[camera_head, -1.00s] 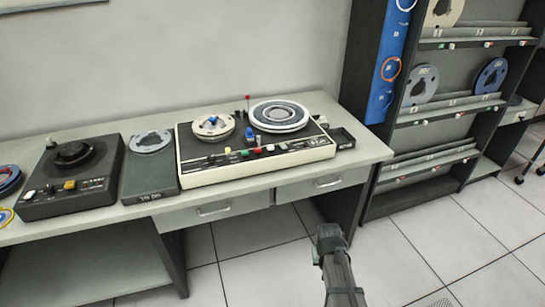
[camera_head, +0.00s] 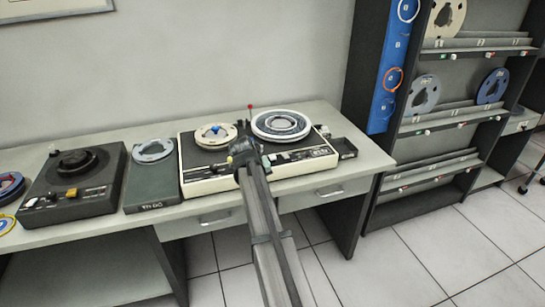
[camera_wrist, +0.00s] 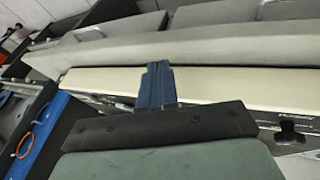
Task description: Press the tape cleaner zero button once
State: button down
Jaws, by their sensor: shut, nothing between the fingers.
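The tape cleaner appears to be the cream-edged machine (camera_head: 200,187) with two reels on the grey desk; its cream edge (camera_wrist: 210,80) also seems to cross the wrist view. My gripper (camera_head: 243,146) is at the middle of its control panel in the head view, in front of the coloured buttons. In the wrist view my shut, empty fingers (camera_wrist: 157,82) overlap the cream edge. I cannot tell whether they touch anything. The zero button cannot be made out; my gripper and arm cover much of the button row.
A small dark reel unit (camera_head: 153,190) and a black turntable unit (camera_head: 75,190) stand left of the machine. A small black tray (camera_head: 344,147) is at its right. A dark shelf rack (camera_head: 440,130) with reels stands further right. The desk front (camera_head: 365,163) has some bare room.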

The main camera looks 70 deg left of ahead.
jog(key=w+a+r+m+t, duration=0.1)
jog(key=w+a+r+t, duration=0.1)
jog(key=a+r, duration=0.8)
notch_tip(320, 180, up, 4)
jog(key=m+t+h, duration=0.1)
jog(key=m+t, duration=0.2)
jog(key=m, duration=0.1)
send_over(270, 156)
jog(key=shift+m, duration=0.3)
jog(key=shift+f+h, duration=0.15)
jog(key=shift+h, duration=0.15)
jog(key=shift+f, duration=4.25)
jog(key=shift+f, duration=0.1)
jog(key=shift+f, duration=0.3)
